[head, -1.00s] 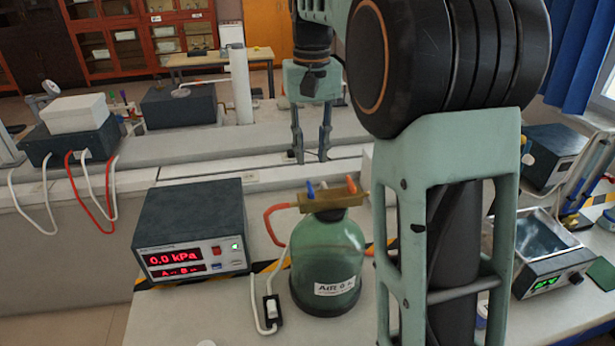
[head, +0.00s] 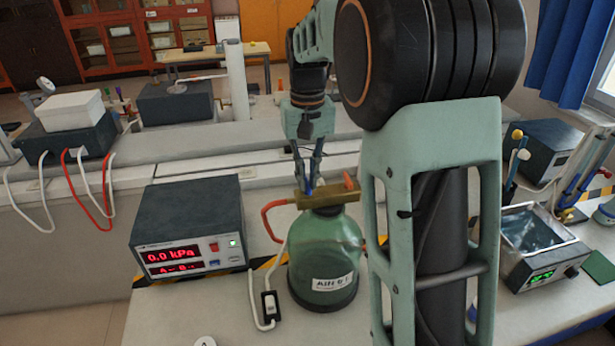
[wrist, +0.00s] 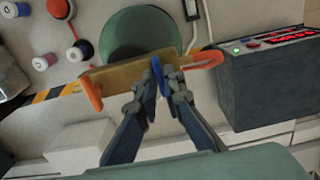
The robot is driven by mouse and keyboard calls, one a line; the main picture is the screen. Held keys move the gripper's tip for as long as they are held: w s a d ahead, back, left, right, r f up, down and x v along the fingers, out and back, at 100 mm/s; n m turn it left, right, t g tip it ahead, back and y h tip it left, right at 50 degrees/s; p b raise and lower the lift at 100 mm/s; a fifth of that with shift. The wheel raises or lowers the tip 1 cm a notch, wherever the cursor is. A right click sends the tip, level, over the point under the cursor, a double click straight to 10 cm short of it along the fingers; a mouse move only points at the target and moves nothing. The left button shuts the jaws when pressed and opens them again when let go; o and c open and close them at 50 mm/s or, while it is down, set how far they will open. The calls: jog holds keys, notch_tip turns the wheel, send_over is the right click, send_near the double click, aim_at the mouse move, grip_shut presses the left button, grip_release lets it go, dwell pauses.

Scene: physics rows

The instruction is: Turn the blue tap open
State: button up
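The blue tap (wrist: 157,74) is a small lever on a brass bar (head: 322,199) on top of a green glass bottle (head: 324,262). In the wrist view the lever stands across the brass bar (wrist: 122,72). My gripper (head: 309,184) has come down over the bar from behind, and its fingertips (wrist: 160,78) are drawn in on either side of the blue lever, seemingly touching it. In the head view the fingers partly hide the lever. An orange tap (head: 348,180) sits at the bar's right end; it also shows in the wrist view (wrist: 91,92).
A pressure box (head: 188,228) reading 0.0 kPa stands left of the bottle. A red hose (head: 268,222) leaves the bar's left end. A white switch (head: 270,304) lies on a cord in front. A metal bath (head: 535,245) is at the right.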

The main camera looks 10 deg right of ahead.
grip_shut()
jog(key=shift+n, duration=0.4)
jog(key=n, duration=0.4)
jog(key=shift+p, duration=0.3)
jog(key=n, duration=0.5)
jog(key=shift+p, duration=0.3)
jog(key=n, duration=0.4)
jog(key=shift+n, duration=2)
jog(key=o, duration=0.5)
grip_release()
